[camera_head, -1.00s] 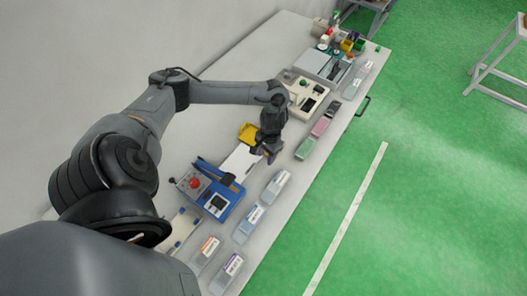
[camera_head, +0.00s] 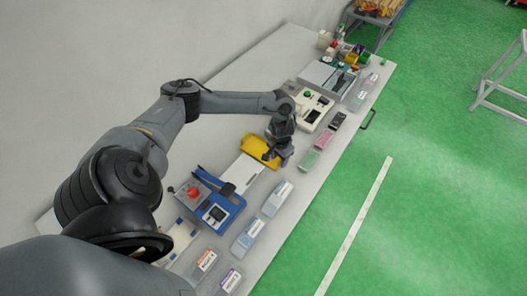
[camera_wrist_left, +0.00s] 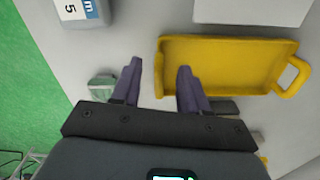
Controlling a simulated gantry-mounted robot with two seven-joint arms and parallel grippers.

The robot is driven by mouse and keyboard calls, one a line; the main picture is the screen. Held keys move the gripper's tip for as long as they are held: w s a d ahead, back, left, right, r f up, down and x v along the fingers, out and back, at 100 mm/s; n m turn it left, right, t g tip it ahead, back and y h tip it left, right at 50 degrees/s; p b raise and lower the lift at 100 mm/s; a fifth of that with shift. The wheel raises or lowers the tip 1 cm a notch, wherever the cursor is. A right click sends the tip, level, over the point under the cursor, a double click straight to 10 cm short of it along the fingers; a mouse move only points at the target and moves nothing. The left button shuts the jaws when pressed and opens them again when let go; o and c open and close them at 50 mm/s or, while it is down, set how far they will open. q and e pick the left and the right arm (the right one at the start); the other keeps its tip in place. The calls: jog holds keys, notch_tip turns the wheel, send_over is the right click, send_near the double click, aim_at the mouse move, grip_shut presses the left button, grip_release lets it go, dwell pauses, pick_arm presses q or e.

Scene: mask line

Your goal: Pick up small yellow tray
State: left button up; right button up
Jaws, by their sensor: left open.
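The small yellow tray (camera_head: 257,150) lies on the grey workbench beside a white plate, partly hidden by my left gripper in the head view. In the left wrist view the tray (camera_wrist_left: 222,62) shows its flat floor, low rim and a looped handle at its right end. My left gripper (camera_wrist_left: 158,72) is open and empty, with two purple-grey fingers. In that view its right finger overlaps the tray's left end and its left finger is outside the tray. In the head view the left gripper (camera_head: 277,163) is at the tray's right end. My right gripper is not in view.
A blue device with a red button (camera_head: 193,192) stands in front of the white plate (camera_head: 240,172). Labelled bins (camera_head: 277,198) line the bench's right edge. A pale device with a green button (camera_head: 313,106) stands behind the gripper. The bench to the back left is clear.

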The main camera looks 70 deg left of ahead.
aim_at(279, 162)
pick_arm(q)
jog(key=shift+d+f, duration=0.1)
jog(key=shift+f, duration=1.6)
jog(key=shift+c, duration=0.4)
grip_shut()
